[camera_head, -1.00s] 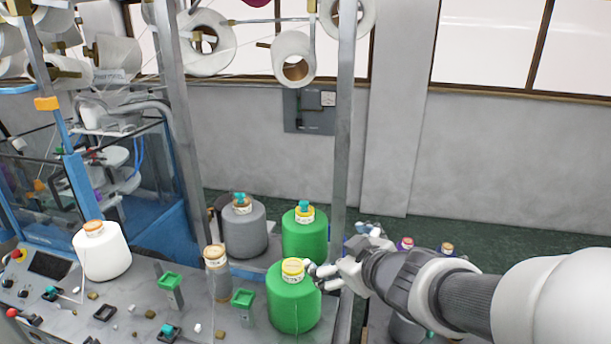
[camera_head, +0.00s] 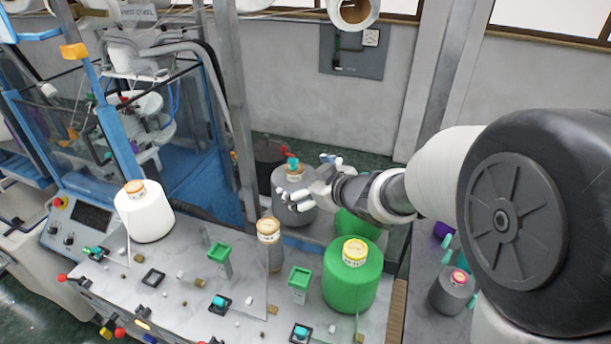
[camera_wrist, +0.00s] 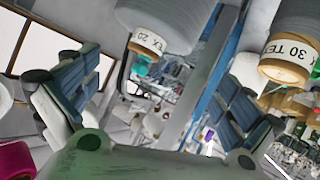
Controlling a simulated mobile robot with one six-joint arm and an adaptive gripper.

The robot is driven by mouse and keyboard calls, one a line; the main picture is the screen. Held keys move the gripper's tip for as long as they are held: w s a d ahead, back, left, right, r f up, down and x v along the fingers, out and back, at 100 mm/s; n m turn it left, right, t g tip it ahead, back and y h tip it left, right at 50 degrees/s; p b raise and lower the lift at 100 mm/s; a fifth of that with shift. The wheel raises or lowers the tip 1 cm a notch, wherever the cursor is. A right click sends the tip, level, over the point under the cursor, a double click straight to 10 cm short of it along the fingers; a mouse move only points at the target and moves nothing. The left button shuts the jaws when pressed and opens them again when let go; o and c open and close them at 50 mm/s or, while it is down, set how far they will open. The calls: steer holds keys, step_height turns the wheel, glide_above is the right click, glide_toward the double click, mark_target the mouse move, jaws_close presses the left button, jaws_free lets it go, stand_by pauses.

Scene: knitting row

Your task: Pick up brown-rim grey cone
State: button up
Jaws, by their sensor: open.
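A wide grey cone (camera_head: 294,207) with a brown-orange rim and a teal piece on top stands at the back of the table. A slimmer grey cone (camera_head: 270,262) with a tan-brown top stands nearer. My gripper (camera_head: 300,178) is open and empty, its fingers in front of and partly hiding the wide cone; contact cannot be told. In the wrist view, my gripper (camera_wrist: 150,95) shows spread fingers. A grey cone (camera_wrist: 165,18) labelled 20 appears upside down above the gap. Another grey cone (camera_wrist: 302,15), labelled 30 with a brown rim, is at upper right.
A green cone (camera_head: 352,284) stands in front, and a second green cone (camera_head: 357,225) is partly behind my arm. A white cone (camera_head: 145,218) stands left. Green-topped posts (camera_head: 300,279) rise from the table. A metal upright (camera_head: 238,120) stands left of the wide cone.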

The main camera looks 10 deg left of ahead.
mark_target(291, 176)
steer(key=x, duration=0.7)
steer(key=shift+w+f, duration=0.2)
steer(key=shift+f, duration=0.2)
steer(key=shift+s, duration=0.1)
steer(key=shift+c, duration=0.5)
steer(key=c, duration=1.8)
steer(key=shift+r, duration=0.15)
steer(key=shift+c, duration=0.8)
step_height(291, 176, up, 20)
steer(key=p, duration=0.9)
